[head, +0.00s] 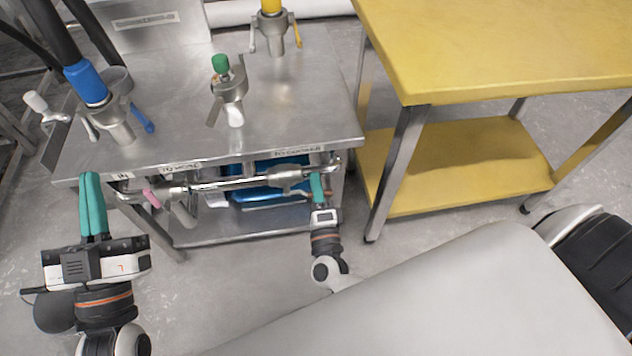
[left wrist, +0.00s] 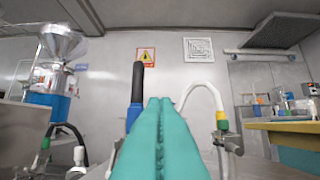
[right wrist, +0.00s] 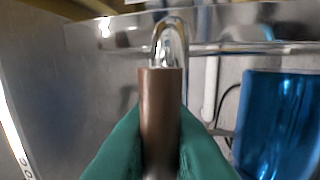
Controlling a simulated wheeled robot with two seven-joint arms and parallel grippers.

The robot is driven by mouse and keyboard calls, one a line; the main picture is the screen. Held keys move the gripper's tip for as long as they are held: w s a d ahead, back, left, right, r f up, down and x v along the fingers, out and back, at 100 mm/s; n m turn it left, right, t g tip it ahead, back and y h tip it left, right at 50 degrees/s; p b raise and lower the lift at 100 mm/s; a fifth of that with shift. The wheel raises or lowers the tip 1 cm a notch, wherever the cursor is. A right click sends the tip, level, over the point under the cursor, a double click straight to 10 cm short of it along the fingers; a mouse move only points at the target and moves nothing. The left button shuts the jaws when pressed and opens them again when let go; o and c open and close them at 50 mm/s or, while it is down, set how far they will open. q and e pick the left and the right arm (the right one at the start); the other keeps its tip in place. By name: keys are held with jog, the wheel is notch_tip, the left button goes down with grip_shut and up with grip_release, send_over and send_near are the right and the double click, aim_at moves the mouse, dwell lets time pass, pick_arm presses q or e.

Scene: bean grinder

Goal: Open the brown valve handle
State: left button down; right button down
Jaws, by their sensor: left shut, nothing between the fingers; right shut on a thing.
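The brown valve handle (right wrist: 160,105) stands upright in the middle of the right wrist view, with a shiny curved metal rod at its top. In the head view it shows only as a small brown piece (head: 328,194) beside the right fingertips, at the pipe under the steel table's front edge. My right gripper (head: 317,187) is shut on this handle, with teal fingers on both sides of it (right wrist: 160,150). My left gripper (head: 91,180) is shut and empty, fingers together, left of the pipe. It also fills the lower middle of the left wrist view (left wrist: 160,120).
The steel table (head: 290,110) carries several valve fittings. A pink handle (head: 152,198) sits on the same pipe (head: 230,183), further left. A blue container (head: 275,180) is behind the pipe. A yellow table (head: 490,50) stands at the right.

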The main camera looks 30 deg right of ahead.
pick_arm(q)
jog(key=shift+w+f+g+y, duration=0.3)
jog(key=shift+f+g, duration=0.15)
jog(key=shift+f, duration=0.15)
jog(key=shift+w+f+g+y, duration=0.25)
jog(key=shift+f+g, duration=0.2)
jog(key=shift+f, duration=0.15)
pick_arm(e)
jog(key=shift+r+n, duration=0.15)
jog(key=shift+n, duration=0.15)
pick_arm(q)
jog(key=shift+a, duration=0.1)
pick_arm(e)
jog(key=c, duration=1.4)
grip_release()
jog(key=shift+c, duration=0.2)
